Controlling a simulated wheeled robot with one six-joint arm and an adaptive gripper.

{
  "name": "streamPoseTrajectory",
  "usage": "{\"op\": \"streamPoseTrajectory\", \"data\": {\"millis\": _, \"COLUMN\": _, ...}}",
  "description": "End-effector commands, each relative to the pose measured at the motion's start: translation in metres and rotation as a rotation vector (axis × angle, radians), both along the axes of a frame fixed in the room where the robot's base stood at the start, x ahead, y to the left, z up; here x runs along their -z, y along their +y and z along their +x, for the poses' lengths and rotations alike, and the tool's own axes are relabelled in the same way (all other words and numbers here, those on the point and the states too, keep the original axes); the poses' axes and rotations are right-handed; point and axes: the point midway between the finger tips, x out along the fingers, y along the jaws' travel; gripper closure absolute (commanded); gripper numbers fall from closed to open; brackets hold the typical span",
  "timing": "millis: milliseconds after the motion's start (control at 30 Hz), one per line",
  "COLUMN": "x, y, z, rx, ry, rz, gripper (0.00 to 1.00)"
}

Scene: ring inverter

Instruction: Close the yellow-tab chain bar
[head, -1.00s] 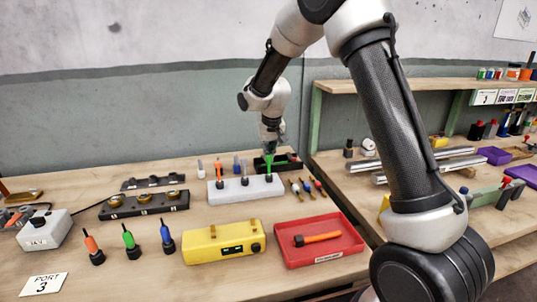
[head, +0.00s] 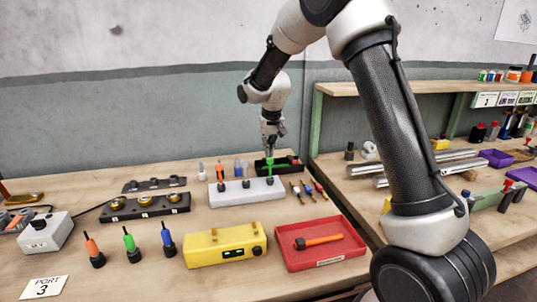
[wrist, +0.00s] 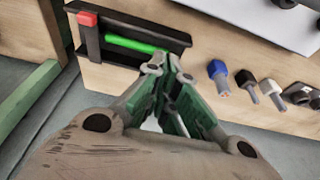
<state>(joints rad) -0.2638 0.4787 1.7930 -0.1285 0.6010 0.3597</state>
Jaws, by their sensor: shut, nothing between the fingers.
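I cannot pick out a chain bar with a yellow tab for certain in either view. My gripper (head: 269,150) is shut and empty, pointing down above the back of the bench, behind the white block (head: 246,192). In the wrist view its fingertips (wrist: 167,68) meet close beside a black open-sided holder (wrist: 90,50). A green bar (wrist: 136,45) lies in this holder, and a red tab (wrist: 87,18) sits at its corner. Whether the fingers touch the holder cannot be told. In the head view the dark holder (head: 290,163) is partly hidden behind the gripper and green-handled peg.
A yellow box (head: 222,248), red tray (head: 320,258) and black block with brass rings (head: 145,206) stand nearer. Several small plugs (wrist: 247,80) lie beside the holder. A shelf unit stands to the right.

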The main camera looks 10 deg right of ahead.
Motion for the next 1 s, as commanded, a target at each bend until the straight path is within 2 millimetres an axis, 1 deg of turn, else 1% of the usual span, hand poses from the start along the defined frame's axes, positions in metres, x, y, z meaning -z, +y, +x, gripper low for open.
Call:
{"op": "streamPoseTrajectory", "data": {"millis": 100, "x": -0.026, "y": -0.005, "z": -0.004, "rx": 0.004, "ry": 0.003, "rz": 0.0, "gripper": 1.0}}
{"op": "streamPoseTrajectory", "data": {"millis": 300, "x": -0.067, "y": -0.004, "z": -0.032, "rx": 0.003, "ry": 0.007, "rz": 0.0, "gripper": 1.0}}
{"op": "streamPoseTrajectory", "data": {"millis": 400, "x": -0.084, "y": -0.004, "z": -0.043, "rx": 0.003, "ry": 0.008, "rz": 0.0, "gripper": 1.0}}
{"op": "streamPoseTrajectory", "data": {"millis": 567, "x": -0.102, "y": -0.004, "z": -0.054, "rx": 0.003, "ry": 0.011, "rz": -0.001, "gripper": 1.0}}
{"op": "streamPoseTrajectory", "data": {"millis": 633, "x": -0.1, "y": -0.007, "z": -0.055, "rx": 0.009, "ry": 0.021, "rz": -0.004, "gripper": 1.0}}
{"op": "streamPoseTrajectory", "data": {"millis": 667, "x": -0.1, "y": -0.008, "z": -0.049, "rx": 0.015, "ry": 0.018, "rz": -0.003, "gripper": 1.0}}
{"op": "streamPoseTrajectory", "data": {"millis": 700, "x": -0.104, "y": -0.009, "z": -0.036, "rx": 0.023, "ry": 0.009, "rz": 0.0, "gripper": 1.0}}
{"op": "streamPoseTrajectory", "data": {"millis": 800, "x": -0.121, "y": -0.008, "z": -0.007, "rx": 0.026, "ry": -0.01, "rz": 0.005, "gripper": 1.0}}
{"op": "streamPoseTrajectory", "data": {"millis": 833, "x": -0.127, "y": -0.008, "z": 0.0, "rx": 0.023, "ry": -0.014, "rz": 0.006, "gripper": 1.0}}
{"op": "streamPoseTrajectory", "data": {"millis": 900, "x": -0.138, "y": -0.006, "z": 0.008, "rx": 0.016, "ry": -0.02, "rz": 0.006, "gripper": 1.0}}
{"op": "streamPoseTrajectory", "data": {"millis": 933, "x": -0.142, "y": -0.005, "z": 0.009, "rx": 0.01, "ry": -0.021, "rz": 0.005, "gripper": 1.0}}
{"op": "streamPoseTrajectory", "data": {"millis": 1000, "x": -0.136, "y": -0.006, "z": 0.007, "rx": 0.003, "ry": -0.007, "rz": 0.0, "gripper": 1.0}}
